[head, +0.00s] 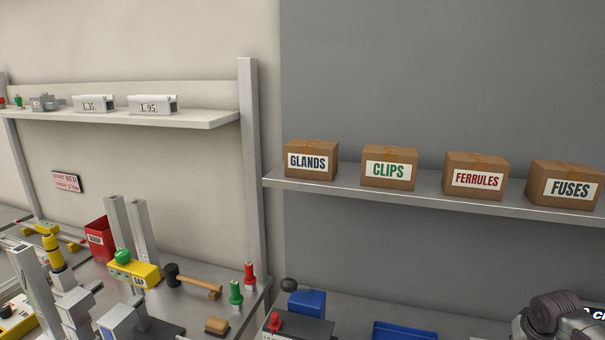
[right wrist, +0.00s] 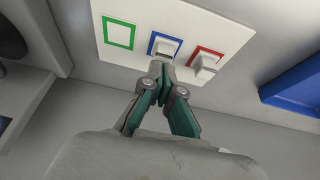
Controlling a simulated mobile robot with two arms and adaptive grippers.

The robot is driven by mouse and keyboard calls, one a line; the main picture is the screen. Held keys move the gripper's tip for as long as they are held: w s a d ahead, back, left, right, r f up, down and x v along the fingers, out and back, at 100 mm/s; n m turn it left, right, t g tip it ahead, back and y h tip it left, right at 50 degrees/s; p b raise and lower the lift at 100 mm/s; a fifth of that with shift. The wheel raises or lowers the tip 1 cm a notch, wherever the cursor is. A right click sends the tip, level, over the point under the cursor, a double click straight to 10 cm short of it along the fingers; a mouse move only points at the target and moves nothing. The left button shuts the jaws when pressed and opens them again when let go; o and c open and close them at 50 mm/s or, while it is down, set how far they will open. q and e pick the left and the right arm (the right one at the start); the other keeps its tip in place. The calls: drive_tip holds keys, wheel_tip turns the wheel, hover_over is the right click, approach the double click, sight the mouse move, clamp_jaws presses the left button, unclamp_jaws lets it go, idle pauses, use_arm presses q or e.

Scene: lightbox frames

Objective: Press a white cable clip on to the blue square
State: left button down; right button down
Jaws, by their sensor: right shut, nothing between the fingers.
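In the right wrist view a white panel (right wrist: 137,35) carries outlined squares in a row: green (right wrist: 106,31), blue (right wrist: 152,42) and red (right wrist: 194,54). A white clip (right wrist: 168,45) is at the blue square, inside its outline. Another white clip (right wrist: 205,64) is at the red square. The green square is empty. My right gripper (right wrist: 159,69) is shut and empty, its tips just below the clip at the blue square. I cannot tell whether they touch it. My left gripper is in neither view.
A blue tray (right wrist: 300,88) lies right of the panel. In the head view a box marked CLIPS (head: 388,167) stands on a shelf (head: 340,188) among other labelled boxes. A mallet (head: 197,284) and several tools crowd the left bench.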

drive_tip(key=shift+s+f, duration=0.1)
drive_tip(key=shift+f, duration=0.3)
drive_tip(key=shift+s+a+f, duration=0.15)
drive_tip(key=shift+f, duration=0.05)
idle(1.4)
wheel_tip(320, 180, up, 2)
drive_tip(key=shift+r+p, duration=0.15)
drive_tip(key=shift+p, duration=0.95)
drive_tip(key=r+p, duration=0.5)
drive_tip(key=shift+w+r, duration=0.1)
drive_tip(key=shift+w, duration=0.1)
